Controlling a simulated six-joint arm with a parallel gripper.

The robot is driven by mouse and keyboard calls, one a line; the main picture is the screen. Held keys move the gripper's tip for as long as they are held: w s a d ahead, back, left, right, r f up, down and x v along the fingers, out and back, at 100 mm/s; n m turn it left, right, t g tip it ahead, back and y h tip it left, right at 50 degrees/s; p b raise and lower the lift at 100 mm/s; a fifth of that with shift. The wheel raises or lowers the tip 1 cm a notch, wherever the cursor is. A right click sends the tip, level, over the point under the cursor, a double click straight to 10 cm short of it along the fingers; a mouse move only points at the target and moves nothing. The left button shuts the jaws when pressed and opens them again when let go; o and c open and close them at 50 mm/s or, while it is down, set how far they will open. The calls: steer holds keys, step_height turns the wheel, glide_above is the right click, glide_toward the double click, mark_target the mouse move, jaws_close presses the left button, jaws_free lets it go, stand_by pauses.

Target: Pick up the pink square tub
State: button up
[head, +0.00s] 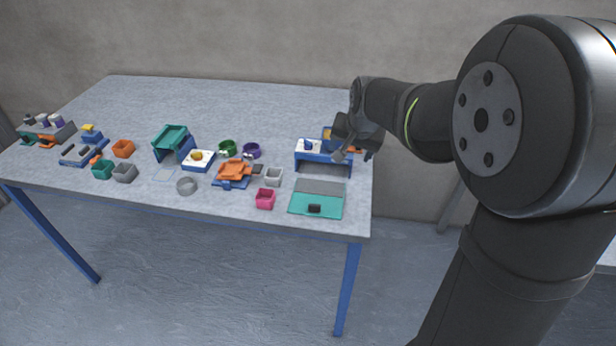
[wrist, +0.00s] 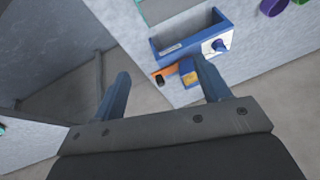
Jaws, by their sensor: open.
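The pink square tub (head: 265,199) stands upright near the front edge of the table in the head view, left of the teal and grey board. It looks empty. It is not visible in the wrist view. My gripper (head: 354,157) is at the table's right edge, beside the blue-and-white stand and well to the right of the tub. In the wrist view my gripper (wrist: 160,90) has its two fingers wide apart with nothing between them.
The blue-and-white stand (head: 323,157) and teal board (head: 316,200) lie between gripper and tub.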

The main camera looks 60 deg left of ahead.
steer(key=s+a+g+h, duration=0.1)
steer(key=s+a+h, duration=0.1)
steer(key=s+a, duration=0.55)
steer(key=r+n+g+h, duration=0.1)
steer(key=h, duration=0.1)
glide_above(264, 198)
steer(key=s+d, duration=0.2)
steer(key=d, duration=0.1)
step_height(264, 198, down, 12)
steer(key=shift+w+d+r, duration=0.1)
steer(key=shift+r, duration=0.15)
steer(key=shift+w+f, duration=0.2)
steer(key=shift+f, duration=2.6)
steer(key=c, duration=1.1)
steer(key=shift+o, duration=0.2)
steer(key=shift+r, duration=0.15)
